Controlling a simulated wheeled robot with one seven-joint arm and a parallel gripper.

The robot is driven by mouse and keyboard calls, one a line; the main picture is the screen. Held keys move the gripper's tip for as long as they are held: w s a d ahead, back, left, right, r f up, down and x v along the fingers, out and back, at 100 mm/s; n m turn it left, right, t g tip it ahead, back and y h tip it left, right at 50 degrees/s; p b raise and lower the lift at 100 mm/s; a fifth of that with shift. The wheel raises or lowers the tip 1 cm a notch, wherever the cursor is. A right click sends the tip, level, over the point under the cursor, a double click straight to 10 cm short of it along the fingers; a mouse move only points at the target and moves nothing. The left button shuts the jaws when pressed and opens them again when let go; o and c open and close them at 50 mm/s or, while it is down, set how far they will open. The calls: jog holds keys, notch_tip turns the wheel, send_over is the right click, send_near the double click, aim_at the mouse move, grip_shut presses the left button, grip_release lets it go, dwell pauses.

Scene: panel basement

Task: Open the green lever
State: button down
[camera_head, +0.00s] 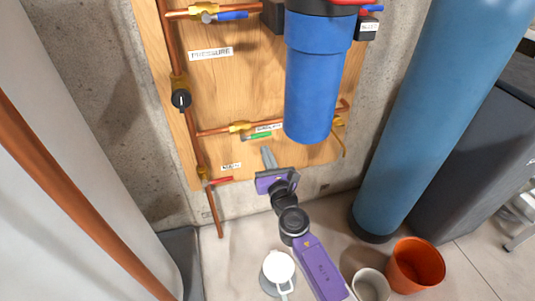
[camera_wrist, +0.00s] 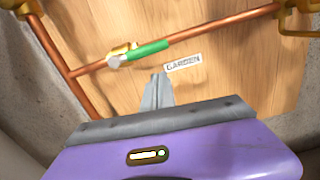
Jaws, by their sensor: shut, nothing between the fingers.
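The green lever (camera_head: 257,136) sits on a brass valve (camera_head: 239,127) on the lower horizontal copper pipe, on the wooden panel. In the wrist view the green lever (camera_wrist: 147,50) lies nearly along the pipe, tilted slightly, above and left of a label reading GARDEN (camera_wrist: 184,62). My gripper (camera_head: 266,150) is shut and empty, just below the lever in the head view. In the wrist view my gripper's fingertips (camera_wrist: 159,76) are together, below the lever, with a small gap showing between them and it.
A blue filter housing (camera_head: 313,90) hangs right of the lever. A red lever (camera_head: 220,181) is lower left and a blue lever (camera_head: 232,15) is higher up. A tall blue tank (camera_head: 425,100), an orange pot (camera_head: 416,265) and a white pot (camera_head: 371,285) stand at right.

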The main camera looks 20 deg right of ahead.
jog(key=s+f+p, duration=0.1)
jog(key=s+f, duration=0.1)
jog(key=s, duration=0.8)
jog(key=shift+s, duration=0.15)
